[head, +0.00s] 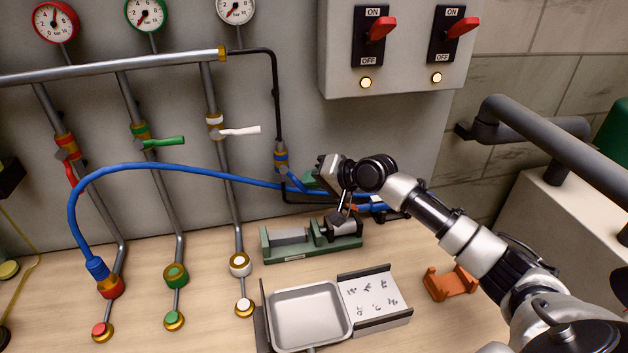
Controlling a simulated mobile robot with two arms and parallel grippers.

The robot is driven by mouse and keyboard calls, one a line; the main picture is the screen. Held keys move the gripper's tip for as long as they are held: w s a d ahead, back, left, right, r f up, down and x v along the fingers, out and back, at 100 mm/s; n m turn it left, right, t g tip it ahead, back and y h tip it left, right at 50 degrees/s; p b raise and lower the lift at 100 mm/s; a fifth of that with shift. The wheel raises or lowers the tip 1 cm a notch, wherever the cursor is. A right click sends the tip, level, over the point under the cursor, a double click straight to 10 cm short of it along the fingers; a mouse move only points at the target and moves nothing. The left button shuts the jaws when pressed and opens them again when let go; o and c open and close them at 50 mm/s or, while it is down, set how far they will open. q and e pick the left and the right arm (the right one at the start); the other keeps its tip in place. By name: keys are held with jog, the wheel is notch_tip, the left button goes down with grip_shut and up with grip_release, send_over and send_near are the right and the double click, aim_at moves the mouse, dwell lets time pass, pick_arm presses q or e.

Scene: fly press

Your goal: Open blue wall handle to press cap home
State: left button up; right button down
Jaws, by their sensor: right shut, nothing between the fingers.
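The blue-banded wall valve (281,158) sits on the black pipe at the centre of the back wall. Its blue handle (296,181) slants down to the right from it, close to the left of my right gripper. My right gripper (343,213) is shut and empty, pointing down in front of the wall, above the green press fixture (312,250) on the bench. The gripper and wrist hide part of the wall and hoses behind. I cannot make out the cap. My left gripper is not in view.
A grey tray (309,288) and a plate with small parts (372,296) lie in front of the fixture. An orange bracket (451,284) is to the right. A blue hose (160,167) arches across the left. Red (70,170), green (163,142) and white (239,131) handles are on the wall.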

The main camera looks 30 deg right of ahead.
aim_at(304, 190)
jog(key=f+y+b, duration=0.1)
jog(key=a+f+m+t+y+b, duration=0.1)
jog(key=b, duration=0.1)
jog(key=m+t+y+b, duration=0.1)
jog(key=b, duration=0.1)
jog(key=shift+w+a+f, duration=0.2)
jog(key=shift+a+f, duration=0.1)
jog(key=shift+f, duration=0.1)
jog(key=shift+w+a+b, duration=0.1)
jog(key=shift+a+b, duration=0.15)
jog(key=shift+b, duration=0.3)
jog(key=shift+a+f, duration=0.1)
jog(key=shift+a, duration=0.15)
jog(key=shift+a+f, duration=0.15)
jog(key=shift+a, duration=0.05)
